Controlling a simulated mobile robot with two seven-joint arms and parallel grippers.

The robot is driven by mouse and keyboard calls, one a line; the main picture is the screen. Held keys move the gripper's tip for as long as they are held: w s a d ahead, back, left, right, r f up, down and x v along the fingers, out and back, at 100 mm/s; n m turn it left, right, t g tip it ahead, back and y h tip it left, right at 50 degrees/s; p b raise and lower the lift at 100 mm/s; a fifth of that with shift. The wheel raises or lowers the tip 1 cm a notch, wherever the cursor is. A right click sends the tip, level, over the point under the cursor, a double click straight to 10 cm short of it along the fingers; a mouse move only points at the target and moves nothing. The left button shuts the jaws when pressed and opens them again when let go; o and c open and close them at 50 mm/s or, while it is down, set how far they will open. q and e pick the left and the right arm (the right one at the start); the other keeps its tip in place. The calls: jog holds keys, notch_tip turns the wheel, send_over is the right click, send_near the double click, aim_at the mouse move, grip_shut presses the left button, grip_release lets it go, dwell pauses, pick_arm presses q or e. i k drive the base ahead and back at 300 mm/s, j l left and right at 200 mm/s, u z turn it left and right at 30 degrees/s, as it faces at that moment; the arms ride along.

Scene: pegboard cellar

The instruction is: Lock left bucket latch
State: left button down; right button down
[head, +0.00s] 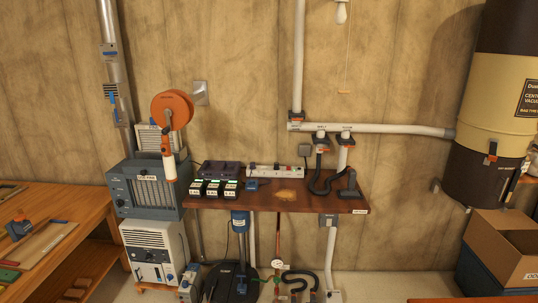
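A tall vacuum canister (500,95) stands at the right wall, cream in the middle with a dark upper part. A dark bucket (480,178) forms its lower part. A small latch (491,152) with an orange part sits at the seam between cream body and bucket, on the side facing me. I cannot tell whether it is locked or open. A second orange-and-black fitting shows near the right edge, partly cut off. Neither of my grippers is in view.
An open cardboard box (503,240) stands below the bucket on a blue bin. A narrow wall shelf (290,203) with chargers and hoses is at the centre. A wooden workbench (60,235) fills the left. Floor between shelf and box looks partly clear.

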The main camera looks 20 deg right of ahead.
aim_at(493, 149)
jog(key=i+l+z, duration=0.1)
jog(key=i+z, duration=0.65)
jog(key=i+j+z, duration=0.15)
jog(key=i+z, duration=0.2)
jog(key=i, duration=0.15)
jog(key=i+l+z, duration=0.25)
jog(key=i, duration=0.35)
jog(key=i+j+z, duration=0.1)
jog(key=i+z, duration=0.15)
jog(key=i, duration=0.35)
